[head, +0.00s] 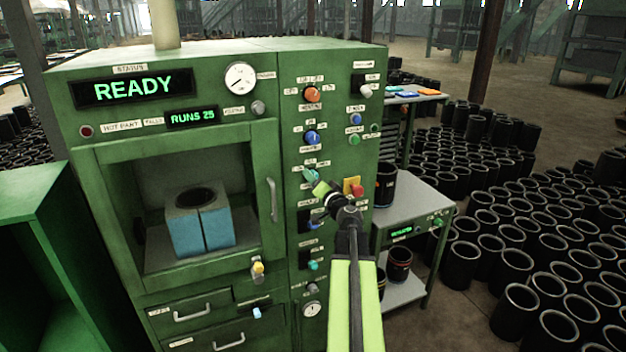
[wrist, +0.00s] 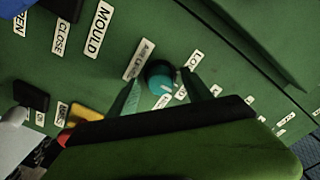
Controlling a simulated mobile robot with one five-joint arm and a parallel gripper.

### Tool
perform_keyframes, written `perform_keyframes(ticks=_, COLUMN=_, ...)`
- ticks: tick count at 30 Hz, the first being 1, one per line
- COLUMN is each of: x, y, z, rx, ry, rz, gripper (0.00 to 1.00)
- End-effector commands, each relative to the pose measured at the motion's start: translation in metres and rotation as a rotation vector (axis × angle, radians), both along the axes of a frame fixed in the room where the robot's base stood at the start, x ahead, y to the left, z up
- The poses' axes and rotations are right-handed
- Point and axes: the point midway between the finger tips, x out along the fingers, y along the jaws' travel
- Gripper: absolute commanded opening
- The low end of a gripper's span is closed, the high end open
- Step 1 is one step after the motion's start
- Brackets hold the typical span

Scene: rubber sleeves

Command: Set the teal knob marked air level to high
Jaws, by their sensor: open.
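The teal knob (wrist: 160,76) is on the green panel in the wrist view, beside a white label (wrist: 140,60) that seems to read air level. Smaller labels sit around it, one (wrist: 193,61) starting with what looks like LO. A pale mark shows on the knob's lower right side; its exact setting is hard to read. My gripper (wrist: 160,93) is open, with one finger on each side of the knob; I cannot tell whether they touch it. In the head view my gripper (head: 316,182) is at the panel and partly covers the teal knob (head: 309,173).
An orange knob (head: 312,94) and a blue knob (head: 312,137) are above on the same panel. A red button on a yellow plate (head: 353,188) is close to the right of my gripper. An open chamber (head: 160,258) with a blue-grey mould (head: 199,222) is at left.

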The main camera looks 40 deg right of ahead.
Motion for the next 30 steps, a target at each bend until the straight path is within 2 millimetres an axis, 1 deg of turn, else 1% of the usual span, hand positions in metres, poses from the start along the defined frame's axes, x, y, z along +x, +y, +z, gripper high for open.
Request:
perform_keyframes(ticks=5, x=-0.0006, y=-0.0005, z=0.0000, rx=0.000, ry=0.000, rz=-0.001, gripper=0.58)
perform_keyframes(ticks=6, x=-0.0008, y=-0.0007, z=0.0000, rx=0.000, ry=0.000, rz=-0.001, gripper=0.56)
perform_keyframes(ticks=18, x=-0.0021, y=-0.0023, z=0.0001, rx=0.000, ry=-0.001, rz=-0.004, gripper=0.03)
perform_keyframes(ticks=19, x=-0.0021, y=-0.0024, z=0.0001, rx=0.000, ry=0.000, rz=-0.004, gripper=0.00)
perform_keyframes(ticks=20, x=-0.0023, y=-0.0024, z=0.0000, rx=0.000, ry=0.000, rz=-0.004, gripper=0.00)
perform_keyframes(ticks=21, x=-0.0042, y=-0.0091, z=0.0000, rx=0.000, ry=0.000, rz=-0.008, gripper=0.00)
perform_keyframes(ticks=26, x=-0.0037, y=-0.0048, z=0.0000, rx=0.013, ry=-0.005, rz=-0.008, gripper=0.00)
perform_keyframes(ticks=30, x=-0.0037, y=-0.0040, z=-0.0001, rx=0.055, ry=-0.021, rz=-0.008, gripper=0.00)
